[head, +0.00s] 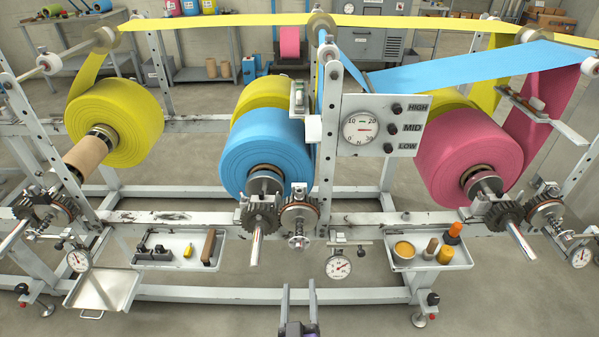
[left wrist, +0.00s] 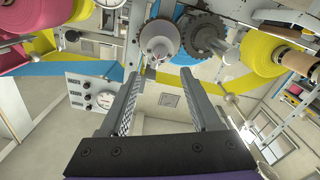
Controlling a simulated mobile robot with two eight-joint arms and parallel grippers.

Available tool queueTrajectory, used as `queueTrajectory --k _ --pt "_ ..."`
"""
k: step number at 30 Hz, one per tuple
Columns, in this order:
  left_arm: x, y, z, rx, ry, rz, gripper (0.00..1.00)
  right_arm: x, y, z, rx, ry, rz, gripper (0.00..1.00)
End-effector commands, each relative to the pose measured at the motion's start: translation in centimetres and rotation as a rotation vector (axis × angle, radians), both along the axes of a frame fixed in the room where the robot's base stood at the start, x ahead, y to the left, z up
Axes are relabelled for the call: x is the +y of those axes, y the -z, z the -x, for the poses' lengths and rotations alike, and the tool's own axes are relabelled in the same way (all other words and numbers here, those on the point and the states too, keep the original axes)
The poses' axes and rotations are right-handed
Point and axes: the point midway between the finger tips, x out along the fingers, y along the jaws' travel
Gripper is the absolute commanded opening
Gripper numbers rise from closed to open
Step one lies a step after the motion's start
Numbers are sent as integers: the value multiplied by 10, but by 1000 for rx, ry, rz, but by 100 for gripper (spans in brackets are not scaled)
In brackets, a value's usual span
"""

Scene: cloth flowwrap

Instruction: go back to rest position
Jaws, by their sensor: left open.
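My left gripper (head: 299,300) is at the bottom middle of the head view, in front of the machine's lower rail. Its two fingers stand apart with nothing between them. In the left wrist view the same open fingers (left wrist: 160,105) point toward the machine, with a dark gear and a round hub beyond their tips. The gripper appears apart from the machine. My right gripper is not in view.
A white machine frame (head: 365,220) spans the view with yellow (head: 130,110), blue (head: 265,155) and pink (head: 470,145) cloth rolls. Gears and shafts stick out toward me. Small trays (head: 180,238) hang on the front. A gauge panel (head: 378,125) stands mid-frame. Grey floor is open in front.

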Motion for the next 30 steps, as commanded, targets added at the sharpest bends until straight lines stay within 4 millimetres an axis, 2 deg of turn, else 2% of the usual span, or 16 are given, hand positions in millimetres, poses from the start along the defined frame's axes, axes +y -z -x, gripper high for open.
queueTrajectory --k 4,10,13,16,20,24,30 --pt "0 -5 -3 -2 18 -3 64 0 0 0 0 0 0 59" --pt "-5 -32 -14 29 189 -50 64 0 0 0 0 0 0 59" --pt "-1 -37 -12 110 299 -94 64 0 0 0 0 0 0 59" --pt "9 -32 -2 236 381 -143 64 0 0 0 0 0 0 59" --pt "39 -15 27 457 429 -203 64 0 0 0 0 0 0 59" --pt "82 6 68 707 405 -248 64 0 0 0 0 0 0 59" --pt "140 24 130 1001 297 -278 64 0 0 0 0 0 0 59"
